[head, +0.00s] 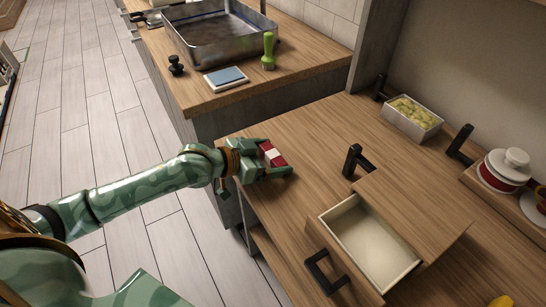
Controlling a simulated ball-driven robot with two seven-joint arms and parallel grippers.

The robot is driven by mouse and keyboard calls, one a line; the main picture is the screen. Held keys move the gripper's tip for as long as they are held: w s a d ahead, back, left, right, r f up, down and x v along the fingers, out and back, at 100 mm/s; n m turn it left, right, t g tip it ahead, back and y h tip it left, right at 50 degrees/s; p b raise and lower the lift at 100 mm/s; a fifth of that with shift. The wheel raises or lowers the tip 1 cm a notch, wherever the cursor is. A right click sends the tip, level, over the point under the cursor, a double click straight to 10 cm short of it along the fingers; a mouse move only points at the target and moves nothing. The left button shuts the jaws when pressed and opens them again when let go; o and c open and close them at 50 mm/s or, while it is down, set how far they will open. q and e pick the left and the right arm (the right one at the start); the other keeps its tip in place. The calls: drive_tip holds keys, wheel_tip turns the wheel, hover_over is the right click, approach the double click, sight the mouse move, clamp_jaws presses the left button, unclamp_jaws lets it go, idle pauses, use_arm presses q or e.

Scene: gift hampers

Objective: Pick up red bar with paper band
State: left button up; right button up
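The red bar with a pale paper band (273,155) is at the near-left edge of the wooden counter. My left gripper (268,160) reaches in from the left, and its green fingers lie on either side of the bar. The bar fills most of the gap between them, and part of it is hidden by the fingers. I cannot tell whether the fingers press on it, or whether it rests on the counter or is just above it. My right gripper is not in view.
An open drawer (369,247) with a black handle juts out right of my gripper. A metal box of green pieces (412,119) and a white-and-red lidded pot (505,170) stand farther back.

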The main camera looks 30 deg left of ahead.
use_arm(q)
drive_tip(key=shift+c, duration=1.1)
